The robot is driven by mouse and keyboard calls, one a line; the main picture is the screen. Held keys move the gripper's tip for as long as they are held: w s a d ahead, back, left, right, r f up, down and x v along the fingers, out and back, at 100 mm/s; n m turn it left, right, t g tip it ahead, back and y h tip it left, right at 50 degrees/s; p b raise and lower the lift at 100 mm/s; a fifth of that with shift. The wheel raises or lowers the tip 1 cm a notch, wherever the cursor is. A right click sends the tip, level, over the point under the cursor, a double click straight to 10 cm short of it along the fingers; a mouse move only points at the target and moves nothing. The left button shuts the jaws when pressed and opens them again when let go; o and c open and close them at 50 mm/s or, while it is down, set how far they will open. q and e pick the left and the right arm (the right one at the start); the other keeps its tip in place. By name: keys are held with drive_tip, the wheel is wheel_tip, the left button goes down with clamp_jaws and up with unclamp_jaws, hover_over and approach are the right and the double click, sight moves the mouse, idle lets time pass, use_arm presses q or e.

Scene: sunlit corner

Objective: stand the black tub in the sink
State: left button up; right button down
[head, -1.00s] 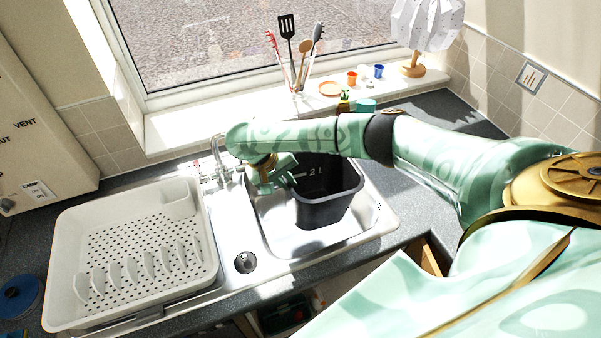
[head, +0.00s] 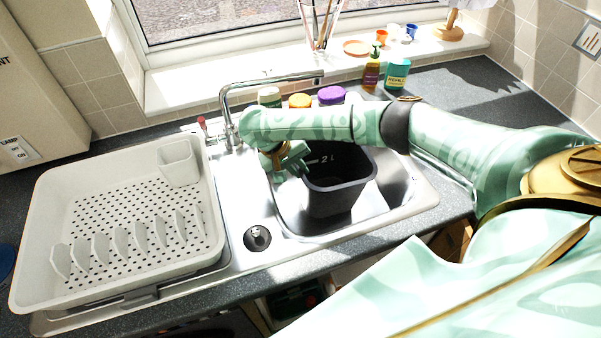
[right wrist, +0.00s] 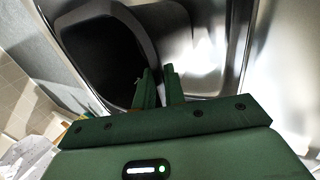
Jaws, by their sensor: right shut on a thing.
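The black tub (head: 339,198) with a "2 L" mark inside is upright, within the outline of the steel sink basin (head: 397,190). I cannot tell whether its base touches the basin floor. My right gripper (head: 296,160) is at the tub's left side, shut on its wall near the rim. In the right wrist view, the two green fingers (right wrist: 158,88) are at the rim of the dark tub (right wrist: 100,50), with the shiny basin beside it. My right arm hides part of the tub's back. My left gripper is not in view.
A white dish rack (head: 120,240) stands on the drainer at left. The tap (head: 228,110) rises behind my gripper. Several bottles and lidded containers, including a purple-lidded one (head: 331,95), stand behind the sink. A teal refill container (head: 396,73) is further right.

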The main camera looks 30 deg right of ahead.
wheel_tip(320, 180, down, 3)
drive_tip(key=shift+f+b, duration=0.2)
drive_tip(key=shift+b, duration=0.65)
drive_tip(key=c, duration=1.5)
unclamp_jaws()
drive_tip(key=p+v, duration=0.6)
drive_tip(key=v, duration=0.6)
drive_tip(key=shift+p, duration=0.3)
